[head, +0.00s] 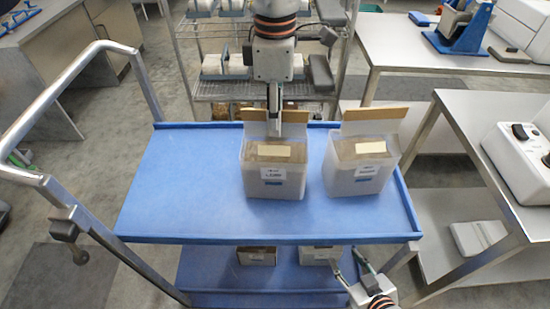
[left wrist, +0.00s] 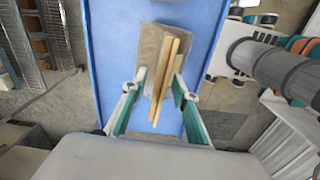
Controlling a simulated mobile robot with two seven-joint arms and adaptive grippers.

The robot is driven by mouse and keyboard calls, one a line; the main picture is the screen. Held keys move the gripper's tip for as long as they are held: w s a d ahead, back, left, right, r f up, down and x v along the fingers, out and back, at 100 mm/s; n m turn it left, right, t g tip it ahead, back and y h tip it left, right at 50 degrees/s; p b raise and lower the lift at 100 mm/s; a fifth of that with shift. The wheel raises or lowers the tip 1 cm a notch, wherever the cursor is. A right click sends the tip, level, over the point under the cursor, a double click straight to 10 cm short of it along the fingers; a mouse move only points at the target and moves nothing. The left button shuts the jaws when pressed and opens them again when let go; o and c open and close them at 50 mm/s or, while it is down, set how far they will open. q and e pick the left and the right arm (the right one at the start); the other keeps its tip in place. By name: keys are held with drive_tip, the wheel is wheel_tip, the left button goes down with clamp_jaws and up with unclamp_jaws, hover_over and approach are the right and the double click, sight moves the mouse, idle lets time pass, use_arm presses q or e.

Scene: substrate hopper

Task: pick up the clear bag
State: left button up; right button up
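Two clear bags stand upright side by side on the blue cart top, a left one (head: 262,188) and a right one (head: 355,185). Each holds brown material, has a white label on its front, and has a raised back flap with a tan strip along its top. My left gripper (head: 274,132) reaches down from the top at the left bag's back flap. In the left wrist view its fingers (left wrist: 160,76) are open, one on either side of tan strips on a bag (left wrist: 149,42). Contact cannot be told. My right gripper (head: 349,258) is open and empty near the cart's front edge.
The cart top (head: 180,190) is clear to the left of the bags and has a raised rim. Two boxes (head: 257,256) sit on its lower shelf. A metal handle (head: 60,190) stands at left, a rack behind, and steel tables (head: 470,125) at right.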

use_arm(q)
drive_tip(key=shift+f, duration=0.75)
clamp_jaws()
drive_tip(key=shift+r, duration=0.1)
drive_tip(key=shift+r, duration=0.1)
